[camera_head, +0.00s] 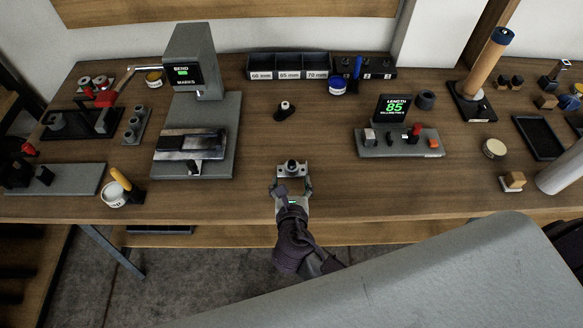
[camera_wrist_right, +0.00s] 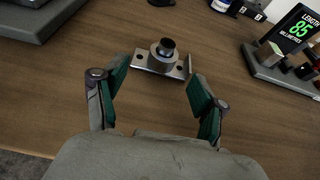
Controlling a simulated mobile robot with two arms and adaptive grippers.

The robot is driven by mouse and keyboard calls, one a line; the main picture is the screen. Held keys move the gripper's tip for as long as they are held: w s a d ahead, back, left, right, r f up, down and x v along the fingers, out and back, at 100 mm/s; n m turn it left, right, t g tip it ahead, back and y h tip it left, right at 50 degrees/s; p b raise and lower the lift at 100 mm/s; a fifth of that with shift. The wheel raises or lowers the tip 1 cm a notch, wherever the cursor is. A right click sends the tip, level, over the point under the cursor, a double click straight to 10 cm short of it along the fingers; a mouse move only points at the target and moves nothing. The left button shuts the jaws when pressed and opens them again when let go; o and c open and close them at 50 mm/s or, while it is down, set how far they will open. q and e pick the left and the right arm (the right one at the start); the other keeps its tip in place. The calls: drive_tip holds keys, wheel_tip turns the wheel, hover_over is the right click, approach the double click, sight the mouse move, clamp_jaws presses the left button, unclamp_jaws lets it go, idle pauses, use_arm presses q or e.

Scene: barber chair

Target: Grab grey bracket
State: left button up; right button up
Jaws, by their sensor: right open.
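The grey bracket (camera_head: 292,168) lies on the wooden bench near its front edge, a small metal plate with holes, an upturned end and a round boss on top. In the right wrist view the bracket (camera_wrist_right: 148,64) sits just beyond the fingertips, with its dark-topped boss in the middle. My right gripper (camera_head: 291,186) reaches over the bench's front edge. Its fingers are open and empty, one toward each side of the bracket, and the right finger (camera_wrist_right: 200,95) is close to the bracket's upturned end. I cannot tell whether they touch. My left gripper is not in view.
A bend-marks machine (camera_head: 197,100) stands to the left and a length gauge (camera_head: 398,140) to the right. A small dark knob (camera_head: 285,109) stands behind the bracket, before the labelled bins (camera_head: 289,66). The wooden bench (camera_head: 318,190) is clear around the bracket.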

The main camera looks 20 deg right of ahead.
sight(292, 172)
drive_tip(key=x, duration=0.5)
drive_tip(key=shift+d, duration=0.15)
drive_tip(key=shift+r, duration=0.1)
drive_tip(key=c, duration=1.3)
drive_tip(key=shift+c, duration=0.2)
